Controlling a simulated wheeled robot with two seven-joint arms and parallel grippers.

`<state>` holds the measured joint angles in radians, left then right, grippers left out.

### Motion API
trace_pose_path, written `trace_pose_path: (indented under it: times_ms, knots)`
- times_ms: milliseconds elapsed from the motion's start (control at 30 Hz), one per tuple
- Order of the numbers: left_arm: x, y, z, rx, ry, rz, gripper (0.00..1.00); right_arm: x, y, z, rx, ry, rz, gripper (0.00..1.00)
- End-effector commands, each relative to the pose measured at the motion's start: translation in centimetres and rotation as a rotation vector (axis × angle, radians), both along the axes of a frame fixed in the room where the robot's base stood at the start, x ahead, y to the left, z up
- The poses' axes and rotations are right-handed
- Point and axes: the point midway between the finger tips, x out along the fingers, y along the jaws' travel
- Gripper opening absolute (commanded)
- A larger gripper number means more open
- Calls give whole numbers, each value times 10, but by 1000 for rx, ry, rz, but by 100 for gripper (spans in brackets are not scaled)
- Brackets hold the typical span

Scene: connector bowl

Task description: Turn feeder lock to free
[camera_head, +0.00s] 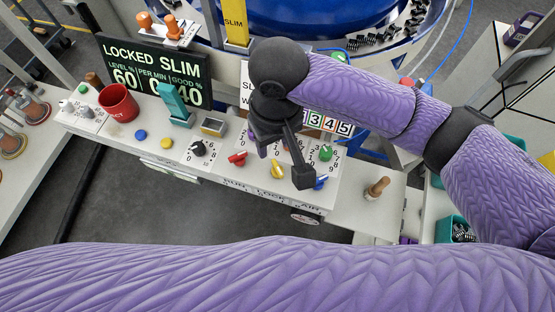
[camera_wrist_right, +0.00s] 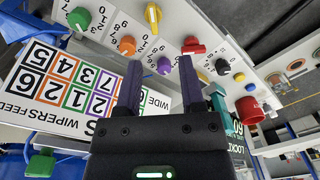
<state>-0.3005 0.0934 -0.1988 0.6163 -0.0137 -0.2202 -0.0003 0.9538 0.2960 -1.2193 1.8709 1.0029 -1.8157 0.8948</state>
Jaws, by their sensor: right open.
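The yellow lever (camera_head: 278,171) stands on the front panel above the printed word LOCK, between the red lever (camera_head: 238,158) and the blue lever (camera_head: 321,183). The yellow lever also shows at the top of the right wrist view (camera_wrist_right: 153,17), apart from the fingers. My right gripper (camera_wrist_right: 160,75) is open and empty above the panel; its two purple fingers point toward the purple knob (camera_wrist_right: 164,65) and the red lever. In the head view its dark wrist covers part of the knob row. The display (camera_head: 155,70) reads LOCKED SLIM. My left gripper is out of view.
A green knob (camera_head: 326,152), an orange knob (camera_wrist_right: 127,45) and a black knob (camera_head: 198,148) stand close by. A red cup (camera_head: 118,102) and a teal stand (camera_head: 175,105) are to the left. A wooden-handled stamp (camera_head: 377,187) is at the right. The blue bowl (camera_head: 330,15) is behind.

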Motion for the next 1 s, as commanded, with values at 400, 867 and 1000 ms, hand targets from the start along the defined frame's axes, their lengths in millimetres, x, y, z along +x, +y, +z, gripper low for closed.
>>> trace_pose_path:
  times_ms: [400, 867, 1000]
  knots:
    - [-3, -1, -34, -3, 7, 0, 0, 3, -6, -77, -37, 2, -18, 50]
    - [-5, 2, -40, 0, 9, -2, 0, 4, -5, -97, -34, -3, -16, 48]
    - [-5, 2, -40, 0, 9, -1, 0, 4, -5, -97, -34, -2, -15, 18]
